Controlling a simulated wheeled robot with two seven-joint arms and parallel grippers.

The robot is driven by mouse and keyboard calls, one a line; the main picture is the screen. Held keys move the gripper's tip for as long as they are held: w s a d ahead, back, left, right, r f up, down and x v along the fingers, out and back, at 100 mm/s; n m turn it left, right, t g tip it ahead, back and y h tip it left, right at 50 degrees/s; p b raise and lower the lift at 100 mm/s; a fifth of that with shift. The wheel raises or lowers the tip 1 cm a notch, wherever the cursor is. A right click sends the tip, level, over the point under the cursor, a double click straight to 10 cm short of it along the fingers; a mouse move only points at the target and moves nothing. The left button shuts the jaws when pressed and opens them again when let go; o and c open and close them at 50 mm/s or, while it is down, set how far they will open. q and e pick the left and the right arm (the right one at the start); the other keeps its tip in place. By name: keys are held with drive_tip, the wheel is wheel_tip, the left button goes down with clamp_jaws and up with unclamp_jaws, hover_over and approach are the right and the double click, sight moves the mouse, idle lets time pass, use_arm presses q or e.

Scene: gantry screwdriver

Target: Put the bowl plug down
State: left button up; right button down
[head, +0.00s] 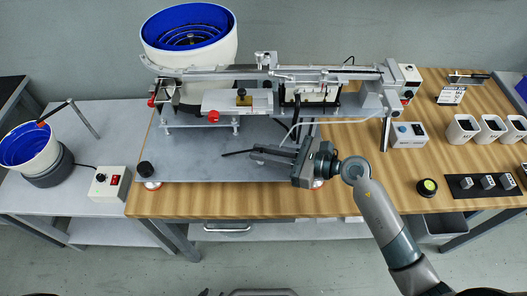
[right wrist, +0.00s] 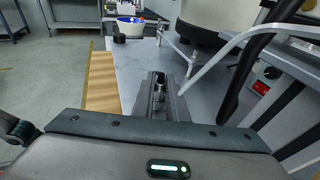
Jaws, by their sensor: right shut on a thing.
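My right gripper (head: 262,151) reaches in from the right and is low over the grey plate (head: 205,165), in front of the feeder. It is shut on the bowl plug, a small metallic cylinder (right wrist: 159,90) between the fingers in the right wrist view. In the head view the fingers mostly hide the plug, and a thin dark piece (head: 237,153) sticks out left of the fingertips. I cannot tell whether the plug touches the plate. My left gripper is not in view.
The large white bowl feeder (head: 222,48) and linear rail stand behind. A black knob (head: 146,169) and control box (head: 110,183) are left. A smaller bowl (head: 42,158) stands on the left table. A grey box (head: 408,135) and white bins (head: 462,130) are right.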

drive_tip(key=shift+f, duration=0.15)
drive_tip(key=c, duration=1.8)
unclamp_jaws()
use_arm(q)
drive_tip(key=shift+w+d+r, duration=0.25)
drive_tip(key=shift+w+d, duration=0.3)
use_arm(e)
drive_tip(key=shift+o, duration=0.2)
use_arm(q)
drive_tip(key=shift+s+a, duration=0.1)
drive_tip(key=shift+s, duration=0.1)
